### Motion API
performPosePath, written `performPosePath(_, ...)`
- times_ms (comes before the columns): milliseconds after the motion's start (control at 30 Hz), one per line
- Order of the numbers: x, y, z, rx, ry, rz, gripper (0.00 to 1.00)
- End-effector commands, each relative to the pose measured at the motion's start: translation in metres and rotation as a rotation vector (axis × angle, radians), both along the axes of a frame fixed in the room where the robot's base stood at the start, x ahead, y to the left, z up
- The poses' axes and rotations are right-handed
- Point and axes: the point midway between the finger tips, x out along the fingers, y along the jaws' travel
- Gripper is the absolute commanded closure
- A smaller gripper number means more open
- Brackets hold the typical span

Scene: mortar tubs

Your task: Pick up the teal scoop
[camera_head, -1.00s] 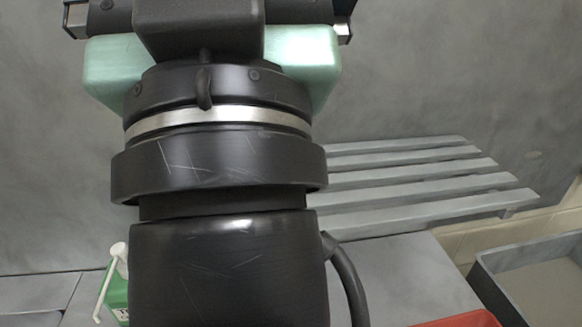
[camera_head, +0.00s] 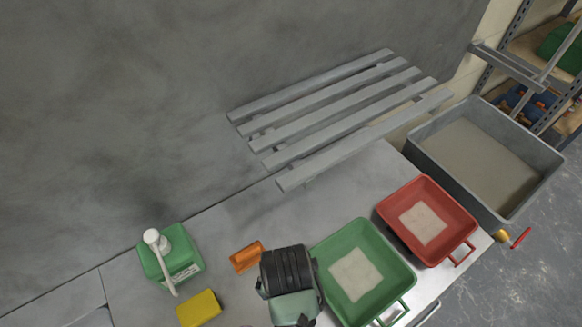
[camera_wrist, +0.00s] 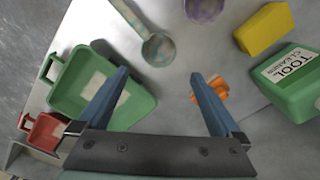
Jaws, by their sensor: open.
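The teal scoop (camera_wrist: 157,47) lies on the grey worktop in the wrist view, its round bowl just beyond my fingertips and its handle running up and left out of the picture. Its surface is mottled teal with pale and brownish patches. My gripper (camera_wrist: 159,75) is open, its two blue fingers wide apart with nothing held between them. The bowl appears between the finger lines, ahead of the tips; I cannot tell the height gap. In the head view my black and pale green wrist shows low in the middle; I cannot make out the scoop there.
A purple scoop (camera_wrist: 204,9), an orange object (camera_head: 247,256), a yellow block (camera_head: 199,309) and a green cleaner container (camera_head: 172,258) are nearby. A green tub (camera_head: 397,262) and red tub (camera_head: 398,224) stand right. A slatted grey rack (camera_head: 340,115) is behind; a grey bin (camera_head: 437,172) stands beyond.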

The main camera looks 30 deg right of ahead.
Motion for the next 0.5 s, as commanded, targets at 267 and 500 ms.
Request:
performPosePath(267, -0.009, 0.002, -0.049, 0.011, 0.033, -0.009, 0.0)
performPosePath(500, -0.007, 0.002, -0.077, 0.01, 0.027, -0.008, 0.0)
